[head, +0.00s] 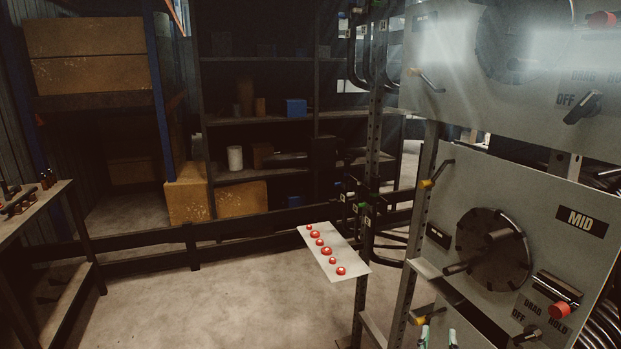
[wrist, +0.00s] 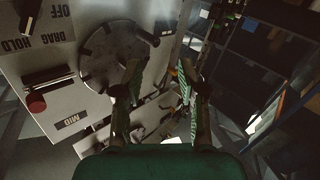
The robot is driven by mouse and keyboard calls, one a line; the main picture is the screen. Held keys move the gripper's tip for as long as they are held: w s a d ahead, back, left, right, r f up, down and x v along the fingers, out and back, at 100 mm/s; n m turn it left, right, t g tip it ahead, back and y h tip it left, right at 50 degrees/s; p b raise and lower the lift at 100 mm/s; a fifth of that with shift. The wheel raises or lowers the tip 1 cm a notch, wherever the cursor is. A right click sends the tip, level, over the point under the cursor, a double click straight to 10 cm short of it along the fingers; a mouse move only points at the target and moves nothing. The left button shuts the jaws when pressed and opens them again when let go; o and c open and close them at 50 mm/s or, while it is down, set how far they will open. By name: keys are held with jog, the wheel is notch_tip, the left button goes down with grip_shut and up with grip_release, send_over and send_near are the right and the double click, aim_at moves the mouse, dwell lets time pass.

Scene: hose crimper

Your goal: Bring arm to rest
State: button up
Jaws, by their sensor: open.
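My gripper (wrist: 160,78) is open and empty in the wrist view, its two fingers apart with nothing between them. In the head view only what look like its pale green fingertips (head: 437,337) show at the bottom edge, in front of the lower part of the grey panel rack. The MID panel (head: 470,200) is at the right, with a round dark disc with a handle (head: 493,250), a red-ended lever (head: 558,300) and an OFF/DRAG/HOLD switch (head: 528,336). The same panel shows tilted in the wrist view (wrist: 60,70). Most of my arm is out of view.
A pale plate with several red buttons (head: 326,254) juts out left of the rack. Another panel (head: 520,70) is above MID. Dark shelves (head: 262,118) with boxes stand behind a low black rail (head: 140,240). A bench (head: 35,215) is at the left. The floor between is clear.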

jog(key=s+a+f+n+y, duration=0.2)
jog(key=s+a+f+y, duration=0.1)
jog(key=s+f, duration=0.65)
jog(key=s+a+f+n+y, duration=0.25)
jog(key=s+f, duration=0.35)
jog(key=s, duration=0.7)
jog(key=s+a+r+m+y, duration=0.1)
jog(key=s+r, duration=0.1)
jog(key=s, duration=0.9)
jog(key=s+a+r+g+y, duration=0.1)
jog(key=s+r, duration=0.1)
jog(key=s, duration=0.9)
jog(key=shift+s+m, duration=0.35)
jog(key=shift+s, duration=0.05)
